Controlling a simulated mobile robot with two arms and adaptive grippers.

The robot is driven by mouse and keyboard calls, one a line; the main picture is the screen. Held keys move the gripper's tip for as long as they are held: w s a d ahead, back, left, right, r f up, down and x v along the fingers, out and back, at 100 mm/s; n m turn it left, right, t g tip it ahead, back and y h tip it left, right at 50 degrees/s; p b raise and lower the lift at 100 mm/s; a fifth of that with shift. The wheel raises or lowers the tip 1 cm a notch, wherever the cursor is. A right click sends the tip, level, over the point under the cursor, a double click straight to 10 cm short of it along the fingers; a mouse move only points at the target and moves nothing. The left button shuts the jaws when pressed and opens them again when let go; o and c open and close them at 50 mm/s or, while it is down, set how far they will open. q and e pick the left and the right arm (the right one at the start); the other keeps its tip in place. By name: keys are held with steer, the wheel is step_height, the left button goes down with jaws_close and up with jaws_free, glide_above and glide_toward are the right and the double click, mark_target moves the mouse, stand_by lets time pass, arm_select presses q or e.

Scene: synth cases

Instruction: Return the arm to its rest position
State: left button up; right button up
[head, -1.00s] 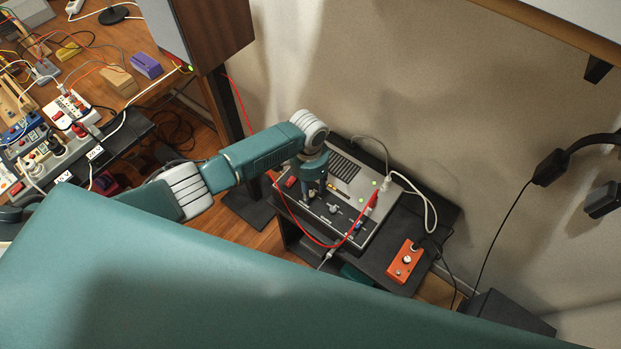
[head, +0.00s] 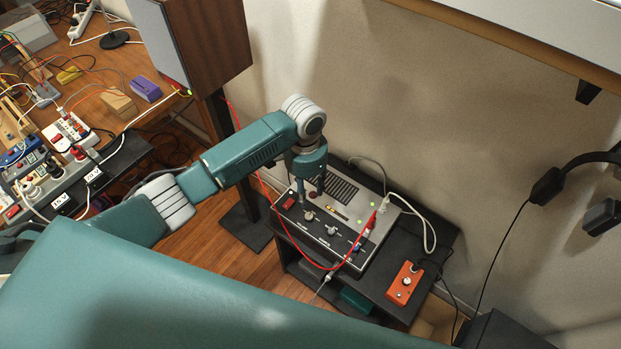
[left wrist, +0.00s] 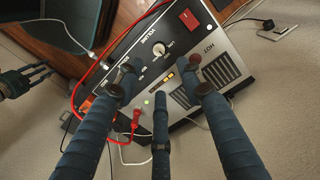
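A grey control box (head: 352,208) with knobs, a red switch and small green lights sits on a dark shelf stand. It also fills the middle of the left wrist view (left wrist: 152,78). My left gripper (head: 312,193) hangs over the box's left part in the head view, fingers pointing down. In the left wrist view my left gripper (left wrist: 163,86) has its fingers spread over the panel, with nothing held between them. A red knob shows just beyond the right finger. A dark finger-like shape at the left wrist view's left edge looks like my right gripper (left wrist: 22,80).
An orange pedal (head: 404,284) lies on the dark stand (head: 430,243) right of the box. A red cable (head: 262,185) loops past the box's left side. A wooden speaker (head: 225,45) stands behind my left arm. A cluttered bench (head: 100,75) is at upper left.

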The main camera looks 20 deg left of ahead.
arm_select(q)
steer(key=s+d+f+t+h, duration=0.2)
steer(key=s+d, duration=0.4)
steer(key=s, duration=0.6)
steer(key=s+a+r+n+t+y, duration=0.2)
steer(key=s+a+r+n, duration=0.35)
steer(key=s+a, duration=0.6)
step_height(320, 180, down, 25)
steer(key=s+m+g+b, duration=0.1)
steer(key=b, duration=0.1)
steer(key=s+a+f+g+b, duration=0.1)
steer(key=s+a+f, duration=0.1)
steer(key=s+f, duration=1.6)
step_height(320, 180, down, 3)
steer(key=shift+s+a+f+g, duration=0.1)
steer(key=shift+s+a+g, duration=0.15)
steer(key=shift+g, duration=0.15)
